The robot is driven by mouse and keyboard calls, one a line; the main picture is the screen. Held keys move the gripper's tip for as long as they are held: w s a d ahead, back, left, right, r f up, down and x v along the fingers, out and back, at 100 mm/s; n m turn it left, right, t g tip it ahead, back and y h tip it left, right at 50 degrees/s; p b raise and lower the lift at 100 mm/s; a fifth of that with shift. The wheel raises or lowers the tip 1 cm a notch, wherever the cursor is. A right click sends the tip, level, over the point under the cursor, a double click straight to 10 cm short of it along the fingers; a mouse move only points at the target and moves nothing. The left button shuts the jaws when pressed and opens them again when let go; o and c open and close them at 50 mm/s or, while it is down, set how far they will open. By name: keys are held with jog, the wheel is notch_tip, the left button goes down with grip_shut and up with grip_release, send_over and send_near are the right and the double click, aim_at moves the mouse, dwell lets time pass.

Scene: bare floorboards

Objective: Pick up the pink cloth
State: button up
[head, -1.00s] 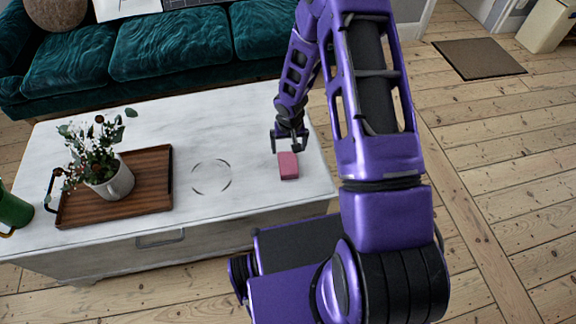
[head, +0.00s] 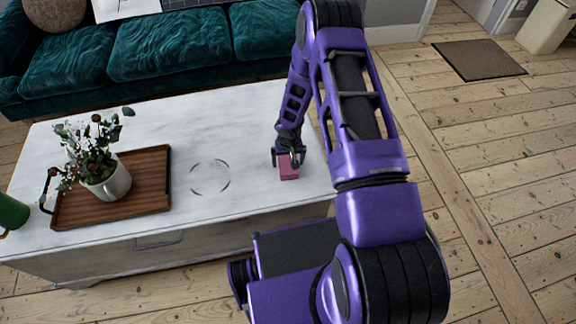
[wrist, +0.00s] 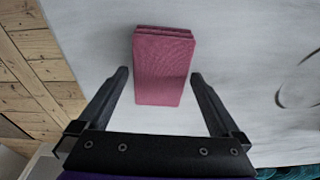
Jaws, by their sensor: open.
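The pink cloth (head: 289,173) is a small folded block on the white tabletop, near the table's right end. In the wrist view the folded cloth (wrist: 163,68) lies ahead of the jaws, its near end between the fingertips. My gripper (head: 288,158) is directly over the cloth's far part and hides some of it in the head view. In the wrist view my gripper (wrist: 159,78) is open, with a finger on each side of the cloth and a gap on both sides. Whether the fingertips touch the tabletop I cannot tell.
The white table (head: 240,135) is clear around the cloth. A wooden tray (head: 150,190) with a potted plant (head: 105,175) stands on its left part, and a green vessel (head: 12,212) at the left edge. A teal sofa (head: 170,50) stands behind.

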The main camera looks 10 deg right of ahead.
aim_at(288, 163)
jog(key=c, duration=1.2)
jog(key=shift+o, duration=0.2)
notch_tip(288, 163, up, 10)
jog(key=p, duration=0.2)
jog(key=o, duration=0.6)
jog(key=c, duration=0.4)
jog(key=shift+c, duration=0.2)
